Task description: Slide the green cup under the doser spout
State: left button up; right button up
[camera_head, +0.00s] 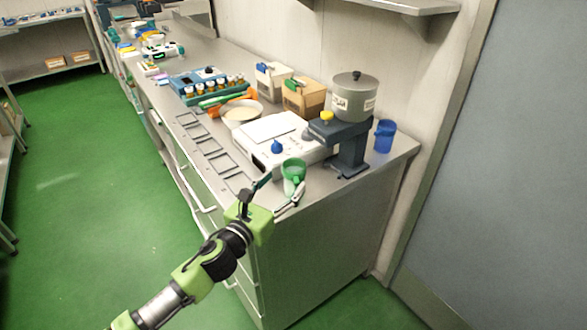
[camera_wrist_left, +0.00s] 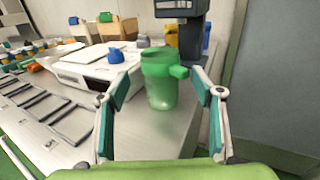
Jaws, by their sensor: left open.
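The green cup (camera_head: 292,172) stands upright near the front edge of the steel counter. My left gripper (camera_head: 278,187) is open, with its fingers pointing at the cup. In the left wrist view the cup (camera_wrist_left: 160,80) shows between the two open fingers (camera_wrist_left: 162,95), its handle to the right; I cannot tell if a finger touches it. The doser (camera_head: 351,130) stands behind and right of the cup, a grey lidded hopper on a dark stand. Its spout area (camera_head: 322,130) juts left over the counter, and the cup is in front of it. My right gripper is not in view.
A white appliance (camera_head: 268,145) with a blue knob is left of the cup. A blue cup (camera_head: 385,135) stands right of the doser. Several flat dark frames (camera_head: 209,147) lie along the front edge. A bowl (camera_head: 242,112) and cartons (camera_head: 304,97) sit farther back.

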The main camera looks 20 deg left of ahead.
aim_at(299, 165)
pick_arm(q)
jog(key=x, duration=0.5)
jog(key=shift+w+d+p, duration=0.1)
jog(key=shift+w+p, duration=0.1)
jog(key=shift+p, duration=0.1)
jog(key=shift+w, duration=0.3)
jog(key=shift+w+d, duration=0.1)
jog(key=shift+w, duration=0.2)
jog(key=c, duration=1.3)
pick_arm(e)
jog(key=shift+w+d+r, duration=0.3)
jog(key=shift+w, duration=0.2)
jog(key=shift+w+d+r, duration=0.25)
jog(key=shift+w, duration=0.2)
pick_arm(q)
jog(key=shift+w+d, duration=0.1)
